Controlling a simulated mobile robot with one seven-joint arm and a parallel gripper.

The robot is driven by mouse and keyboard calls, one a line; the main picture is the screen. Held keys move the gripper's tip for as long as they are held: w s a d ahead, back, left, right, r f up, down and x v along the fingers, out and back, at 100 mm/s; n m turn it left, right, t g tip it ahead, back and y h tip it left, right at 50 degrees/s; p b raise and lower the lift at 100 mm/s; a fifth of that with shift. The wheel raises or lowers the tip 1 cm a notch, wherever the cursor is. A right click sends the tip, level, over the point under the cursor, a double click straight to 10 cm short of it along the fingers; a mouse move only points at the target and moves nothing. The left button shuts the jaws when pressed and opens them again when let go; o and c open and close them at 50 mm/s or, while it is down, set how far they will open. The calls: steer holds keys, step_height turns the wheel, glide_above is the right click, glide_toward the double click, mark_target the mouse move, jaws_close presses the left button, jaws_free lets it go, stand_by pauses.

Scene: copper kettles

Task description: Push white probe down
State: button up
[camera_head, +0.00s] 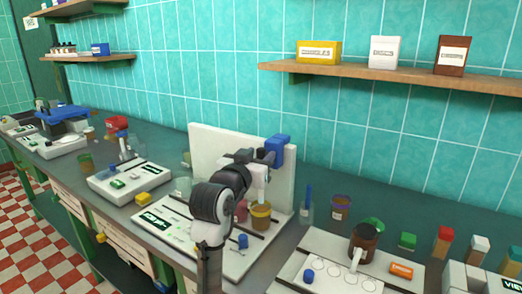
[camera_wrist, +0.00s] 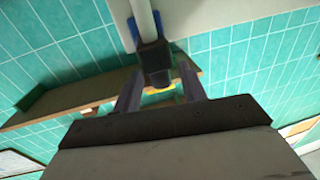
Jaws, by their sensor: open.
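A white lab stand (camera_head: 206,143) with a blue head (camera_head: 279,150) stands on the counter in the head view. The white probe (camera_head: 260,176) hangs below the head, above a jar with orange-brown content (camera_head: 261,217). My arm partly hides the stand. My gripper (camera_head: 242,157) is up beside the blue head. In the wrist view my gripper (camera_wrist: 160,84) is open, its two fingers apart. A dark block (camera_wrist: 155,60) with a white rod (camera_wrist: 145,22) shows between and beyond the fingers. I cannot tell whether the fingers touch it.
To the right is a white tray (camera_head: 322,245) with a brown jar (camera_head: 363,242). A beaker with a blue rod (camera_head: 307,210) stands behind it. A white scale-like device (camera_head: 128,182) is at left. A shelf (camera_head: 400,78) with boxes hangs above.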

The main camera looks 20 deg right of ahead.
steer(key=shift+x, duration=0.85)
steer(key=shift+c, duration=0.2)
jaws_close()
